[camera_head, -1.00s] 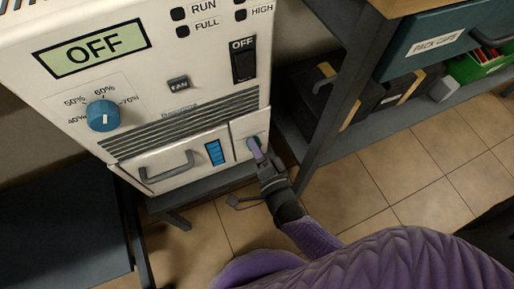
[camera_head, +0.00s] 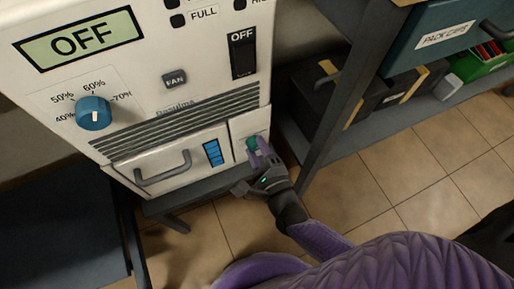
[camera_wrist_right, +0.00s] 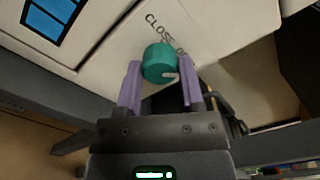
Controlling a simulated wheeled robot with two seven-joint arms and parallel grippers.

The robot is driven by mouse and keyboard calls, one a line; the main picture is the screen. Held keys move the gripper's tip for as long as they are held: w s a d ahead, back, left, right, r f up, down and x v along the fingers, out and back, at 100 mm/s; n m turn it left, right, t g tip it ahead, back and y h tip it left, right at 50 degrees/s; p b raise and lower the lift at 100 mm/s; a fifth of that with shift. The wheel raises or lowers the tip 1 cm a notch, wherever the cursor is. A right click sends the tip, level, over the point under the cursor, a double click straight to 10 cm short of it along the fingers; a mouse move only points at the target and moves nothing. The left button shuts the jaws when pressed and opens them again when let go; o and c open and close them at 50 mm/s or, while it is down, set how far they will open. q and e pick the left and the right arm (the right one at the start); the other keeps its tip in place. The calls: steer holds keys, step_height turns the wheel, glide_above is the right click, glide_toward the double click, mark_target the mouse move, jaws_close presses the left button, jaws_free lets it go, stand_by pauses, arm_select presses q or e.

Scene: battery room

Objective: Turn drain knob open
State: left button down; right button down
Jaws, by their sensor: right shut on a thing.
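The drain knob (camera_head: 251,143) is a small teal cylinder on the lower right panel of the white machine. In the right wrist view the knob (camera_wrist_right: 157,58) sits between my two purple fingertips, with a pale pointer mark on its lower right side. My left gripper is not in view.
The white machine (camera_head: 190,75) has a display reading OFF, a blue dial (camera_head: 93,113), a black switch (camera_head: 243,55) and a grey drawer handle (camera_head: 163,170). A dark shelf unit (camera_head: 345,110) with boxes stands close on the right. Tiled floor (camera_head: 385,190) is open below.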

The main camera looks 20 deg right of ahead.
steer(key=shift+m, duration=0.7)
steer(key=shift+c, duration=1.1)
jaws_free()
steer(key=shift+s, duration=0.1)
